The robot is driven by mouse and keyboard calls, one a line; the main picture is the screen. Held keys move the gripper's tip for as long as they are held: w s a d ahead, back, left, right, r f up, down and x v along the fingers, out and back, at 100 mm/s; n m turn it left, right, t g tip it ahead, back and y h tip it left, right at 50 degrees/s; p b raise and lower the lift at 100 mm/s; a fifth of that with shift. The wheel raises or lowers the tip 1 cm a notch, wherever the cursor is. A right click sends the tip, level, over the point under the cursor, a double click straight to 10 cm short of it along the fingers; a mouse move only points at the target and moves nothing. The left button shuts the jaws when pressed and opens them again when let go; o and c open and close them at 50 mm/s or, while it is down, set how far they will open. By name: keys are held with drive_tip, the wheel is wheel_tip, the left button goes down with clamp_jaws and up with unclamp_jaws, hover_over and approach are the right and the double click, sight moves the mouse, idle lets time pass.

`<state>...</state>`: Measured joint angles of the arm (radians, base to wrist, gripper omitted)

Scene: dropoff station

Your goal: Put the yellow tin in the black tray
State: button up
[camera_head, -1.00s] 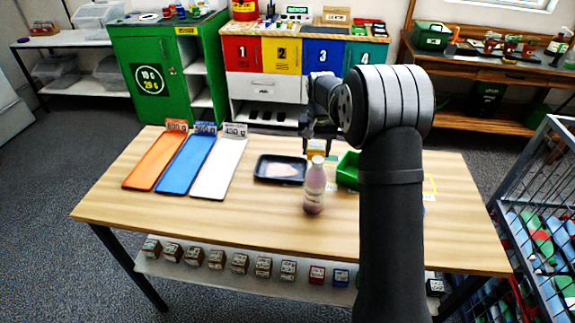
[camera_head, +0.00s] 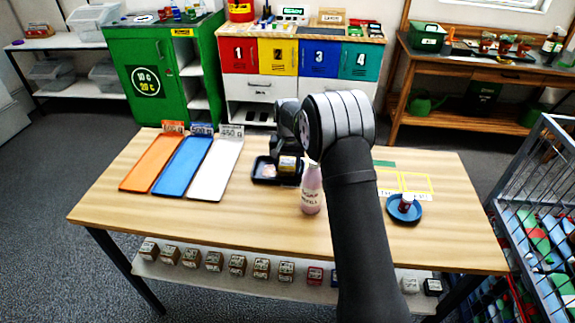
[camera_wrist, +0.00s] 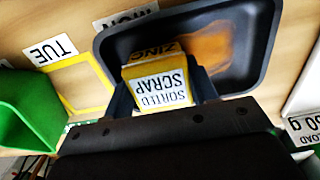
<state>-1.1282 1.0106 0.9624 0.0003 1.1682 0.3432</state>
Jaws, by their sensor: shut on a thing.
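The yellow tin (camera_wrist: 162,85) carries a white label reading "SORTED SCRAP" and "ZINC" on its side. My gripper (camera_wrist: 164,92) is shut on it, one finger on each side. The black tray (camera_wrist: 262,30) lies beyond and under the tin in the wrist view, with an orange-brown patch on its floor. In the head view the tin (camera_head: 288,164) is at the right part of the black tray (camera_head: 262,182), below my gripper (camera_head: 288,154). I cannot tell whether the tin touches the tray floor.
A pink bottle (camera_head: 311,192) stands close to the tray's right front. A green bin (camera_wrist: 22,108) is beside the tray in the wrist view. Orange, blue (camera_head: 184,166) and white trays lie to the left. A blue saucer (camera_head: 392,212) holds a small object. The front table strip is clear.

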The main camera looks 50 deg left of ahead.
sight(287, 162)
drive_tip(key=o, duration=0.7)
drive_tip(key=shift+f, duration=0.1)
drive_tip(key=shift+o, duration=0.2)
wheel_tip(287, 162, up, 12)
wheel_tip(287, 162, down, 12)
drive_tip(key=shift+f, duration=0.15)
drive_tip(key=shift+r, duration=2)
